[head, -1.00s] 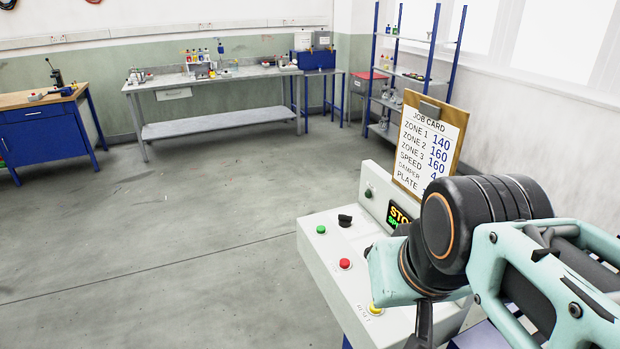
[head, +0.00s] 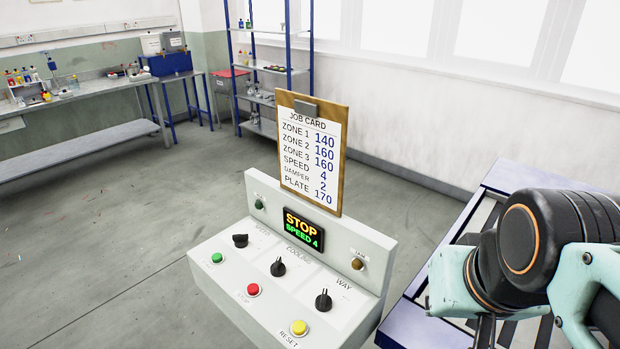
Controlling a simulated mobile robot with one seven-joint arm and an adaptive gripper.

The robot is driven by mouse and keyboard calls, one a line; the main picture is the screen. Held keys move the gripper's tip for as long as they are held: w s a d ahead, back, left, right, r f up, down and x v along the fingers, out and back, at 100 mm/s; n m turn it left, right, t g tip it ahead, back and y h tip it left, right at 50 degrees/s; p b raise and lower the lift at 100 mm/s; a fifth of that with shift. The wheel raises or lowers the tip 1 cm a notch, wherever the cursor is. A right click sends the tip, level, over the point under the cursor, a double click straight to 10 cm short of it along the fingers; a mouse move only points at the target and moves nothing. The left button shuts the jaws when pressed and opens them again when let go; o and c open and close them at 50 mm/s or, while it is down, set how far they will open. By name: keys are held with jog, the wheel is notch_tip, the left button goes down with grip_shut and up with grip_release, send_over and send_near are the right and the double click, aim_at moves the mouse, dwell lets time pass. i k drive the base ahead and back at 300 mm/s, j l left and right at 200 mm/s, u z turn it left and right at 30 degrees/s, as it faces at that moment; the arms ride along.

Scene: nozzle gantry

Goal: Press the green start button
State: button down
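The green start button (head: 216,258) is a small round button at the left end of the sloped top of the white control console (head: 233,290). A red button (head: 253,290) and a yellow reset button (head: 299,328) sit in the same row, to its right. The console display (head: 303,230) reads STOP in orange and SPEED 4 in green. My arm is at the right of the head view, beside the console and well apart from the green button. My gripper's fingers are not clearly visible; they lie low, at or below the bottom edge.
Black knobs (head: 324,301) stand behind the buttons. A clipboard job card (head: 311,150) rises from the console's back. A blue-framed roller table (head: 440,270) is to the right. A bench (head: 85,140) and a shelf rack (head: 268,70) stand far behind. Floor left of the console is clear.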

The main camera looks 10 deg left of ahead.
aim_at(216, 257)
jog(key=z, duration=1)
jog(key=k+j, duration=0.15)
jog(key=j, duration=0.2)
jog(key=k+j, duration=0.15)
jog(key=j, duration=0.25)
jog(key=k+j, duration=0.15)
jog(key=j, duration=0.2)
jog(key=k+j, duration=0.15)
jog(key=j, duration=0.2)
jog(key=k+j, duration=0.15)
jog(key=j, duration=0.2)
